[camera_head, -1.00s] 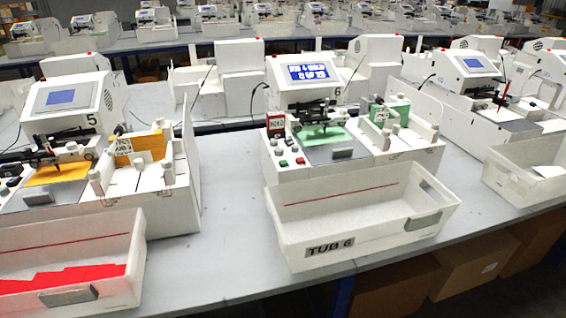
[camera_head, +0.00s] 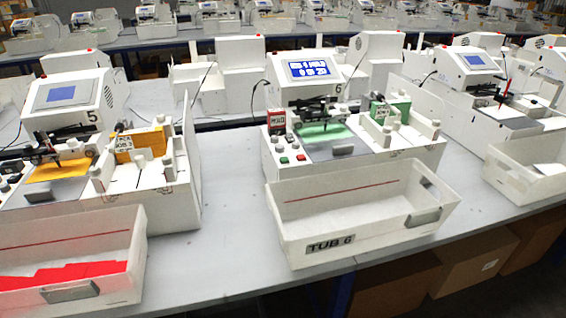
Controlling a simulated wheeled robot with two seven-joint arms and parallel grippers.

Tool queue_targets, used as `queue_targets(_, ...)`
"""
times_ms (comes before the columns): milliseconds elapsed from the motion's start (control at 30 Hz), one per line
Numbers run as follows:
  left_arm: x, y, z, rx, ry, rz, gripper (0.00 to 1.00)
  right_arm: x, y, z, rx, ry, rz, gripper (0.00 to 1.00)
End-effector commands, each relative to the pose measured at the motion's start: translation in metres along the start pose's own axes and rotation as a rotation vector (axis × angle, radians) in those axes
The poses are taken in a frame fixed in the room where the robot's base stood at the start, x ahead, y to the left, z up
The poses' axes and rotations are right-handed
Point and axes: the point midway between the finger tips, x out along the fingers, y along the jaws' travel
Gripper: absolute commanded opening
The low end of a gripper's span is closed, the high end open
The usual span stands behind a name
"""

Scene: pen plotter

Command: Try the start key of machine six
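Machine six (camera_head: 312,95) stands in the middle of the bench, with a "6" beside its lit blue screen (camera_head: 308,69). The screen carries two lines of text too small to read surely. On its front left panel are a green key (camera_head: 283,160) and a red key (camera_head: 300,157), side by side. A red box with a label (camera_head: 277,121) stands above them. A green sheet (camera_head: 324,132) lies under the pen carriage, and a green stack (camera_head: 397,109) stands at the right. Neither of my grippers is in view.
An empty white tub marked "TUB 6" (camera_head: 331,245) stands in front of machine six. Machine five (camera_head: 68,95) is at the left, with a tub holding red sheets (camera_head: 70,271). Another machine (camera_head: 470,75) stands at the right. Bare bench (camera_head: 225,215) lies between the tubs.

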Motion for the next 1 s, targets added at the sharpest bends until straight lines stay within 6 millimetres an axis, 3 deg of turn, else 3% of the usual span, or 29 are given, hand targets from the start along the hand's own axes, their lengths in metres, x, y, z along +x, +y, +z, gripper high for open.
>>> queue_targets(400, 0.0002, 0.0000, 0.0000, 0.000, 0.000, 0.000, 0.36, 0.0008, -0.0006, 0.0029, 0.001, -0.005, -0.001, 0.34)
queue_targets(600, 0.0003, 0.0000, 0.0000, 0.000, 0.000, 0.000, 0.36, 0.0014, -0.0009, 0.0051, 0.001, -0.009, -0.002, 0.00)
queue_targets(1000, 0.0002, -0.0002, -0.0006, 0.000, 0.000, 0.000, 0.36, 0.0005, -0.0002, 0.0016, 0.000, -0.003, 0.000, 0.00)
